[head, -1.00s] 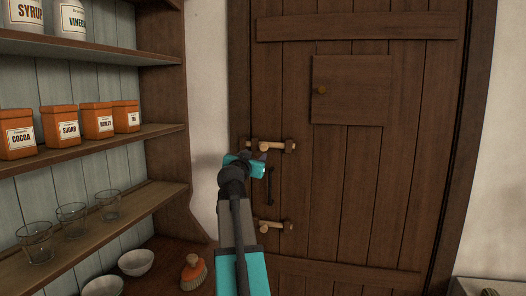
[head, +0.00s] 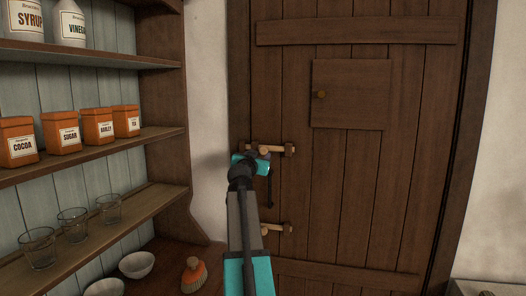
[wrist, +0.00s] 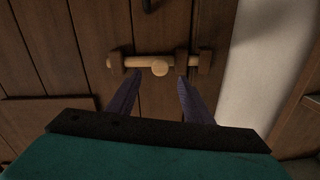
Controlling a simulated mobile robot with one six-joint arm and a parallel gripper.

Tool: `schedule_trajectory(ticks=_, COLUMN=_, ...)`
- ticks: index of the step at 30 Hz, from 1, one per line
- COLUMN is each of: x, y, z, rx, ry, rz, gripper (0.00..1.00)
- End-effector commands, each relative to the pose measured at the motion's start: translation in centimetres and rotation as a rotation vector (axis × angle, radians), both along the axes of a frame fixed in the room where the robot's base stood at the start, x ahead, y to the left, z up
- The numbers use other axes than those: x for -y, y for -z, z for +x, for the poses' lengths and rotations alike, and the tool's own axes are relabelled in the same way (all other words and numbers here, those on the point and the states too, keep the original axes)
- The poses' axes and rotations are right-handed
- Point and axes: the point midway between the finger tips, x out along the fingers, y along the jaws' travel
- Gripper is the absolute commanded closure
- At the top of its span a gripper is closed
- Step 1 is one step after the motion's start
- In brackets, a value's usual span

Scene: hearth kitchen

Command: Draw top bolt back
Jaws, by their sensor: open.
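The top bolt (head: 272,149) is a pale wooden bar on the brown plank door (head: 340,190). In the wrist view the top bolt (wrist: 140,61) runs through dark wooden brackets, its end reaching the one nearest the pale wall, and a round knob (wrist: 160,68) stands out from it. My gripper (wrist: 160,82) is open, its two dark fingers on either side of the knob and just short of it in the picture; I cannot tell whether they touch. In the head view my gripper (head: 264,157) covers part of the bolt.
A second bolt (head: 276,228) sits lower on the door, partly behind my arm. A dark handle (head: 269,188) hangs between the bolts. Shelves at left hold orange canisters (head: 62,131) and glasses (head: 73,223). A brush (head: 194,274) and bowls (head: 136,264) stand below.

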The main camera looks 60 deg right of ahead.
Motion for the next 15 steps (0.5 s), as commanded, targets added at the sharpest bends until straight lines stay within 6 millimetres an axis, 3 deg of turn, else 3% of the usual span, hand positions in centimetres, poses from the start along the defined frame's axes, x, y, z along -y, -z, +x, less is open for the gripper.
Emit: schedule_trajectory(ticks=15, x=5.2, y=-0.1, z=1.8, rx=-0.001, ry=0.001, rz=0.000, gripper=0.54)
